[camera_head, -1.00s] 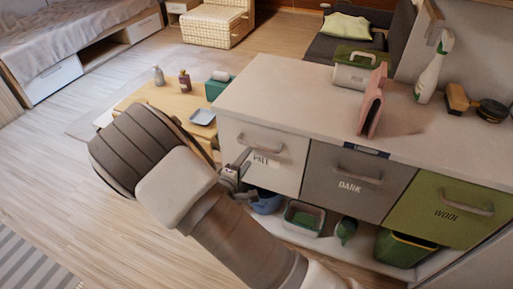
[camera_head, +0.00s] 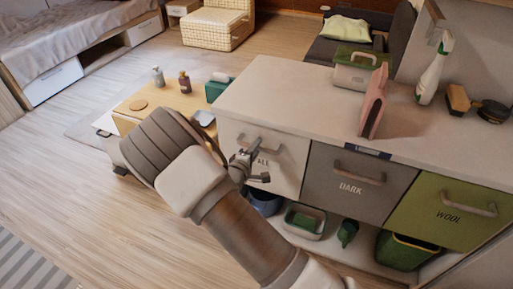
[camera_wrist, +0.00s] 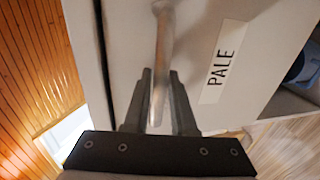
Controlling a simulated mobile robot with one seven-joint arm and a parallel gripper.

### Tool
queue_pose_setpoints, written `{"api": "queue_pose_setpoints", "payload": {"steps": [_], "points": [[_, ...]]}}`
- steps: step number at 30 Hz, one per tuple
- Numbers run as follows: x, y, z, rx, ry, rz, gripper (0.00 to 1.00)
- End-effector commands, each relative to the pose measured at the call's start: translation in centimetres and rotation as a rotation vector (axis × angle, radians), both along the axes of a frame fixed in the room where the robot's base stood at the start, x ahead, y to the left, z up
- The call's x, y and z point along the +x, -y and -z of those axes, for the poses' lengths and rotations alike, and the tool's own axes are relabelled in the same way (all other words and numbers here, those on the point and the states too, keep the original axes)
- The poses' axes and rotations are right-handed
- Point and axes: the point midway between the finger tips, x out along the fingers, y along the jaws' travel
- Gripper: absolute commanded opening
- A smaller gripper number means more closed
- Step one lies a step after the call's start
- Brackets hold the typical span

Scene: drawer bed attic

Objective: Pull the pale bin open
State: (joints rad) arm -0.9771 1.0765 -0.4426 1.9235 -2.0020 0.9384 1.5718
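The pale bin (camera_head: 287,167) is the whitish front at the left of the row under the counter, labelled PALE. Its front looks flush with the grey bin beside it. Its bar handle (camera_wrist: 163,40) runs up and down in the wrist view, and my gripper partly hides it in the head view. My gripper (camera_head: 259,160) is at this handle, with its two dark fingers (camera_wrist: 161,88) on either side of the bar. The fingers look apart; I cannot tell whether they touch the bar.
The grey DARK bin (camera_head: 342,205) and green WOOL bin (camera_head: 445,225) stand to the right. The counter (camera_head: 300,105) above holds a pink object (camera_head: 373,102) and a spray bottle (camera_head: 432,72). A low wooden table (camera_head: 165,100) stands behind my arm. Floor at left is clear.

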Motion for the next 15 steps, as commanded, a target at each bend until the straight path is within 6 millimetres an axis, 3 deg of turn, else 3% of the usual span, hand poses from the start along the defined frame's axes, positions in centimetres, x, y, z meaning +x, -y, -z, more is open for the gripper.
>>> {"api": "queue_pose_setpoints", "payload": {"steps": [1,3,4,15], "points": [[-0.01,0.0,0.0,0.0,0.0,0.0,0.14],[-0.02,-0.01,0.0,0.0,0.0,0.0,0.01],[-0.02,-0.01,0.0,0.0,0.0,0.0,0.0],[-0.03,-0.01,0.0,0.0,0.0,0.0,0.0]]}}
